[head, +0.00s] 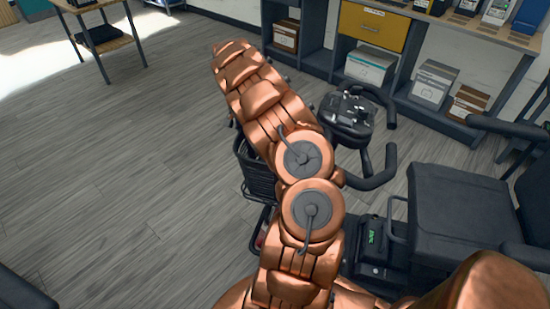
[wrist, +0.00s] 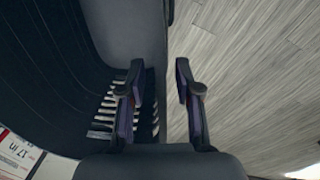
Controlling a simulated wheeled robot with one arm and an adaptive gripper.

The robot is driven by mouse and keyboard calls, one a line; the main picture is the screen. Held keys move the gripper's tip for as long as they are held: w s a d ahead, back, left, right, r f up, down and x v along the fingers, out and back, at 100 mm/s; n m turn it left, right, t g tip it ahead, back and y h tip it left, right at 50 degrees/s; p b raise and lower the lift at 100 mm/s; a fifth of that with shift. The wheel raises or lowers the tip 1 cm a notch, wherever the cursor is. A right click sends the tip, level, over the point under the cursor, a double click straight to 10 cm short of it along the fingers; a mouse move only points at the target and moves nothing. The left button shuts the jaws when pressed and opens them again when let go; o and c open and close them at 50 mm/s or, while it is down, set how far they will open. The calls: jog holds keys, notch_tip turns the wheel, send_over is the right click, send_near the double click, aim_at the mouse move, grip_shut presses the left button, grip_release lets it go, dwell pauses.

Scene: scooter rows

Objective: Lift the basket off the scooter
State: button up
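The basket (head: 258,175) is a dark, slatted basket at the front of the grey scooter (head: 455,215). In the head view my copper arm covers much of it and hides my gripper. In the wrist view the basket's grey rim (wrist: 128,35) and dark slotted inside fill the left half. My gripper (wrist: 158,97) is open, with a gap between its two fingers. The left finger is over the slotted inside, the right finger over the floor side, and the rim's edge runs through the gap. I cannot tell whether either finger touches the basket.
The scooter's control head (head: 347,112) and handlebar (head: 376,172) are just right of my arm. Shelving with a yellow drawer (head: 373,27) and several boxes stands behind. A small wooden table (head: 98,35) is at the far left. The wood floor (head: 110,180) at left is clear.

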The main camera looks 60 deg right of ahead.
jog(key=shift+s+f, duration=0.1)
jog(key=shift+f, duration=0.6)
grip_shut()
dwell(0.3)
